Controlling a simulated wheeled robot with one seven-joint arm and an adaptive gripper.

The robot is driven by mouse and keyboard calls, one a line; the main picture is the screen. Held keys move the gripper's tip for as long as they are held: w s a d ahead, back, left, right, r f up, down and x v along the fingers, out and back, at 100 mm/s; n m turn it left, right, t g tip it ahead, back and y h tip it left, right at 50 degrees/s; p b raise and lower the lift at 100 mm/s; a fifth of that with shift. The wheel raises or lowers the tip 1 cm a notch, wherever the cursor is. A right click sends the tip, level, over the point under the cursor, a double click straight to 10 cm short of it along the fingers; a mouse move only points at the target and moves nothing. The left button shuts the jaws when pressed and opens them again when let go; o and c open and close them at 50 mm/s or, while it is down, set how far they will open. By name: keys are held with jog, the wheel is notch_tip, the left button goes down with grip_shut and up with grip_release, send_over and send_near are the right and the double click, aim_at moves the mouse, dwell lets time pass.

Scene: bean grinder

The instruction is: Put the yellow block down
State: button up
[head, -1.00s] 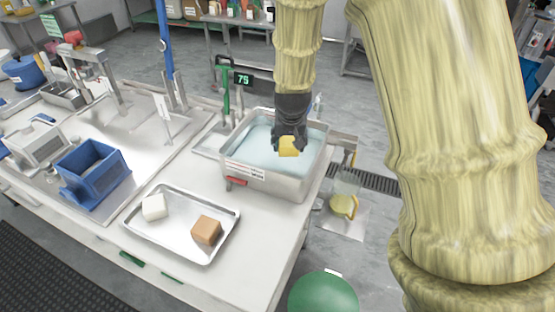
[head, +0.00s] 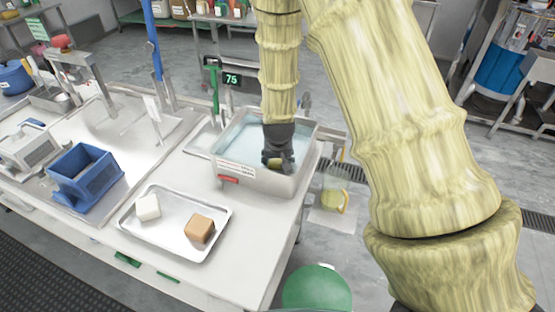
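The yellow block (head: 275,162) shows as a small dull yellow patch between the fingers of my dark gripper (head: 277,166). My gripper points down inside the metal water bath (head: 245,174), near its front right wall. The fingers are closed around the block, and most of it is hidden by them. Pale blue water shows in the bath to the left of my gripper. Whether the block touches the bath's floor cannot be told.
A metal tray (head: 172,246) in front left of the bath holds a white block (head: 148,207) and a brown block (head: 199,229). A blue container (head: 86,178) stands farther left. A display reading 75 (head: 231,79) and a green-handled stand (head: 213,84) are behind the bath.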

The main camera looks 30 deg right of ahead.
jog(key=shift+f, duration=0.15)
jog(key=o, duration=1.2)
jog(key=b+v, duration=0.1)
jog(key=v, duration=1.1)
jog(key=shift+r, duration=0.2)
